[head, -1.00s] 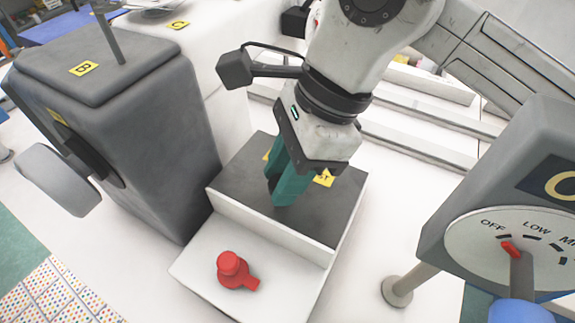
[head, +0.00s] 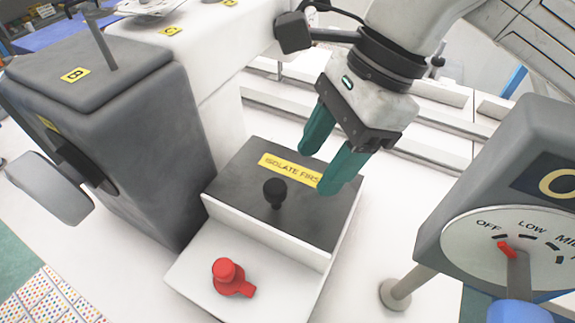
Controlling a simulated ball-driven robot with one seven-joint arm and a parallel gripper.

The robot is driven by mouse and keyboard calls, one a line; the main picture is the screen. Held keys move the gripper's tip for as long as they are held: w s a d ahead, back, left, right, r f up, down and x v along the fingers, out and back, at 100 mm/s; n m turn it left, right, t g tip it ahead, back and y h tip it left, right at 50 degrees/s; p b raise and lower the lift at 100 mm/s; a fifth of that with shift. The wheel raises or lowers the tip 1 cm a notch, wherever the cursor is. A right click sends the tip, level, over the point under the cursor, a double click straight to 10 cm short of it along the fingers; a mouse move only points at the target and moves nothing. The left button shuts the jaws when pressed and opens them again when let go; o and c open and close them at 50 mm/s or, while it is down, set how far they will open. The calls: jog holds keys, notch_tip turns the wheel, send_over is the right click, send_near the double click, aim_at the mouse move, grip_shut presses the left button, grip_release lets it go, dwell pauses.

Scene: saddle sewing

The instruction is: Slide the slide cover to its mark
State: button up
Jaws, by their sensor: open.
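The slide cover (head: 235,187) is a dark grey plate on a white box, with a black knob (head: 275,192) standing near its middle. A yellow label (head: 290,168) on it reads "ISOLATE FIRS", its right end hidden behind my gripper. My gripper (head: 324,170) has two green fingers, open and empty, above the cover's right rear part, to the right of the knob and apart from it. I cannot make out a separate mark for the cover.
A red knob or switch (head: 229,276) sits on the white box's lower front step. A grey machine head (head: 120,130) with a handwheel (head: 50,183) stands left. A dial box (head: 505,215), its red pointer near OFF, stands right. White rails (head: 420,138) lie behind.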

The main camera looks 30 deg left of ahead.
jog(key=w+d, duration=0.5)
jog(key=shift+w, duration=0.25)
dwell(0.3)
